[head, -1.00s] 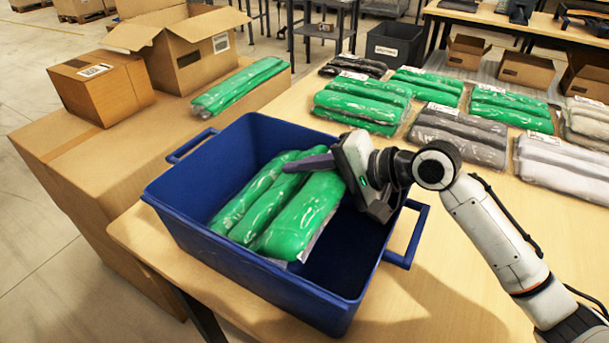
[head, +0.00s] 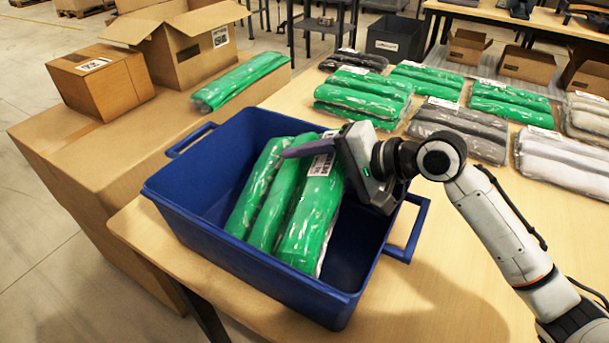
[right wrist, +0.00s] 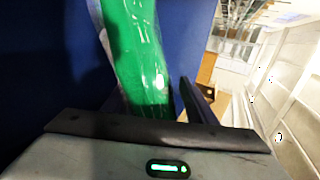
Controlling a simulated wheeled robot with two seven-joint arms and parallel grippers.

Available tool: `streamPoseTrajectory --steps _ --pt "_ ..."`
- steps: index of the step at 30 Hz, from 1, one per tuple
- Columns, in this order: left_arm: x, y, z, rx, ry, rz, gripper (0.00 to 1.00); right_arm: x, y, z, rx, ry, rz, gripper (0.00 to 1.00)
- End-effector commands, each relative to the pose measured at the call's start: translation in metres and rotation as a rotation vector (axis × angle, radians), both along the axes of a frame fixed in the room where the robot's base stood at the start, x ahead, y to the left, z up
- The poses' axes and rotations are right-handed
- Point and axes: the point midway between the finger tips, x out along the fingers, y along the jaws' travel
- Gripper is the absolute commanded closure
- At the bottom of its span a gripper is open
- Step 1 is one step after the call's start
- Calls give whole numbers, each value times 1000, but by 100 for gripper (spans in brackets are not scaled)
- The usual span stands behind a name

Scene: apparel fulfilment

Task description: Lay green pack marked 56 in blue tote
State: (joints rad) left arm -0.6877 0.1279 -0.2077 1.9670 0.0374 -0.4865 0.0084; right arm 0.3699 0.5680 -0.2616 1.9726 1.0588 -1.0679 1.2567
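A green pack (head: 272,203) of rolled garments in clear wrap is inside the blue tote (head: 232,264), sloping down from the far rim toward the near wall. A white label (head: 321,164) shows at its upper right; its number is too small to read. My right gripper (head: 318,152) is at the pack's upper right, with one purple-grey finger across the front of the pack. In the right wrist view the green pack (right wrist: 142,60) runs up close to the palm, beside one dark finger. The other finger is hidden, so its grip is unclear. My left gripper is out of view.
Another green pack (head: 238,82) lies on a large cardboard box at left, near two smaller boxes. Several green, grey and white packs (head: 460,128) lie on the table at right. The table front (head: 430,300) is clear.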

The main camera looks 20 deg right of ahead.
Motion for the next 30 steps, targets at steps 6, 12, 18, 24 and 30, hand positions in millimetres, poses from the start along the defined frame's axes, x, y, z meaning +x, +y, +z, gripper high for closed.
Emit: streamPoseTrajectory --steps 6,12,18,24,30 --pt "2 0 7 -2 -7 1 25 -30 -34 22 -7 1 -3 49" --pt "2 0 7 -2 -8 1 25 -55 -59 40 -8 3 -2 49" --pt "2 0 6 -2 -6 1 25 -67 -72 51 -4 3 -1 49" --pt "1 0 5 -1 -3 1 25 -70 -74 53 -3 3 0 49" --pt "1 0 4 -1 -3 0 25 -69 -74 53 -3 3 0 49"
